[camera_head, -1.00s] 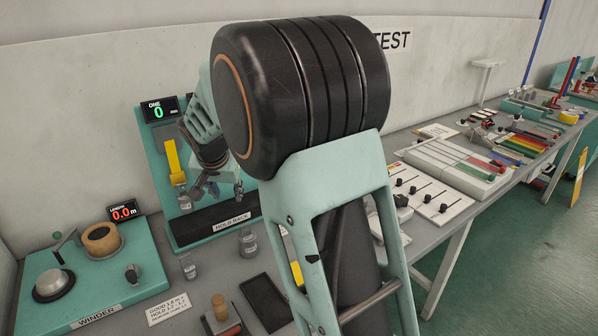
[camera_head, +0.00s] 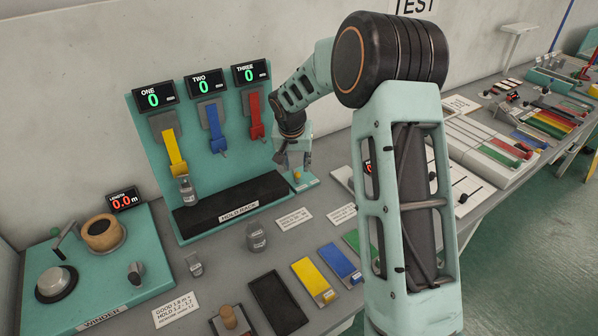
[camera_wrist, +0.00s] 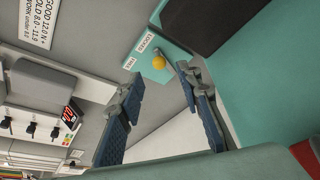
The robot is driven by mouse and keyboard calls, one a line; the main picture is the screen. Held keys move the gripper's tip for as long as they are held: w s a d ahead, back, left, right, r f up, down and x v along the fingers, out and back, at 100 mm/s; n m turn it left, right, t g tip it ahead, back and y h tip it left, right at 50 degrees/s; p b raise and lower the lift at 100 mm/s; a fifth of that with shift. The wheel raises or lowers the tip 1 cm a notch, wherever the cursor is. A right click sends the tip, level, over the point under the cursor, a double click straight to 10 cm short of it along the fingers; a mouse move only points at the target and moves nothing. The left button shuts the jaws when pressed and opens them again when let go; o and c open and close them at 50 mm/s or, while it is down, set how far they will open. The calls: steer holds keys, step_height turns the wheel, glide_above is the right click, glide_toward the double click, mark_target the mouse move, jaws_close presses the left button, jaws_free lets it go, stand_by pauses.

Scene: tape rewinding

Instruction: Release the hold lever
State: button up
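The hold lever (camera_wrist: 158,62) shows in the wrist view as a short lever with a yellow ball knob on a small teal plate. Its knob shows in the head view (camera_head: 297,175), just under my gripper, at the right end of the hold rack (camera_head: 180,226). My gripper (camera_wrist: 160,80) is open and empty. The knob appears between and beyond its fingertips in the wrist view, and I see no contact. In the head view my gripper (camera_head: 292,160) points down over the plate.
A teal board with yellow (camera_head: 175,153), blue (camera_head: 216,132) and red (camera_head: 255,117) straps stands left of my gripper; its displays read 0. The winder (camera_head: 140,290) is at left. Coloured trays (camera_head: 313,280) lie in front. A panel with sliders (camera_head: 470,190) is at right.

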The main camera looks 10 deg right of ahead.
mark_target(297, 173)
steer(key=x, duration=0.6)
steer(key=shift+w+f+p, duration=0.15)
steer(key=shift+f+p, duration=0.15)
steer(key=shift+f, duration=0.05)
steer(key=shift+c, duration=0.3)
jaws_close()
